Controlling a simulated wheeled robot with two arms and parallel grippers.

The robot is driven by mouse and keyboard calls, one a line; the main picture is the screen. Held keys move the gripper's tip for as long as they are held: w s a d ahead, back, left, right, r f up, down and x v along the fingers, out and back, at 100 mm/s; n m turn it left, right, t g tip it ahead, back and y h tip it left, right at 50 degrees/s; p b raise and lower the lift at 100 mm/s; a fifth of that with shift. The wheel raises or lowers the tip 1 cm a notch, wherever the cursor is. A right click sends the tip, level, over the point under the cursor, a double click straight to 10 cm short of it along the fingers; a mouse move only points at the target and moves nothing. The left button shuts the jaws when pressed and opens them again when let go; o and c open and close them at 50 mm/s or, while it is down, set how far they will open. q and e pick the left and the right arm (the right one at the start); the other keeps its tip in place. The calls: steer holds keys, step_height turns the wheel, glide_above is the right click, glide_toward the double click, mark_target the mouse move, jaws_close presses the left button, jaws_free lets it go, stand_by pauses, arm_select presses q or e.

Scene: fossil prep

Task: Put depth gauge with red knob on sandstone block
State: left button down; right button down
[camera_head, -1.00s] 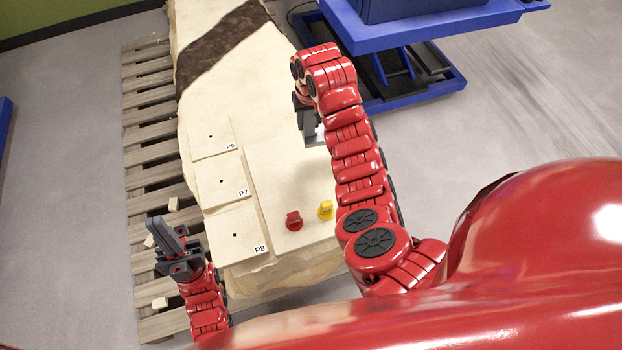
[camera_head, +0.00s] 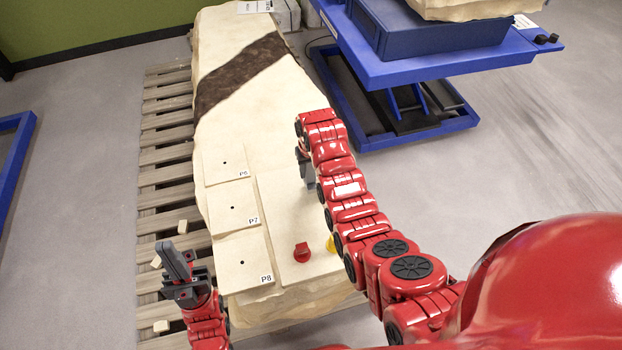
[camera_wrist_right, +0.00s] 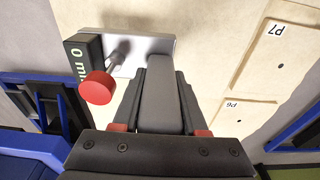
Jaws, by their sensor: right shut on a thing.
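The depth gauge shows in the right wrist view with its red knob (camera_wrist_right: 97,87), silver plate (camera_wrist_right: 150,50) and dark body (camera_wrist_right: 84,50) marked "0 m…". My right gripper (camera_wrist_right: 160,75) is shut on the gauge. In the head view this gripper (camera_head: 306,165) is above the right side of the pale sandstone block (camera_head: 262,115), with its arm covering part of the view. I cannot tell whether the gauge touches the block. My left gripper (camera_head: 172,262) is at the block's lower left, over the pallet, with no object visible in it; its jaw opening is unclear.
Plates P6 (camera_head: 226,163), P7 (camera_head: 233,208) and P8 (camera_head: 241,262) lie along the block's left side. A red piece (camera_head: 302,252) and a partly hidden yellow piece (camera_head: 331,243) stand on its near end. A wooden pallet (camera_head: 160,205) lies below; a blue lift table (camera_head: 440,65) stands right.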

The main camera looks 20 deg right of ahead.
mark_target(310, 179)
steer(key=shift+f+p, duration=0.5)
steer(key=shift+f, duration=1.45)
steer(key=shift+f, duration=0.15)
steer(key=shift+c, duration=2.2)
jaws_free()
steer(key=shift+r, duration=0.2)
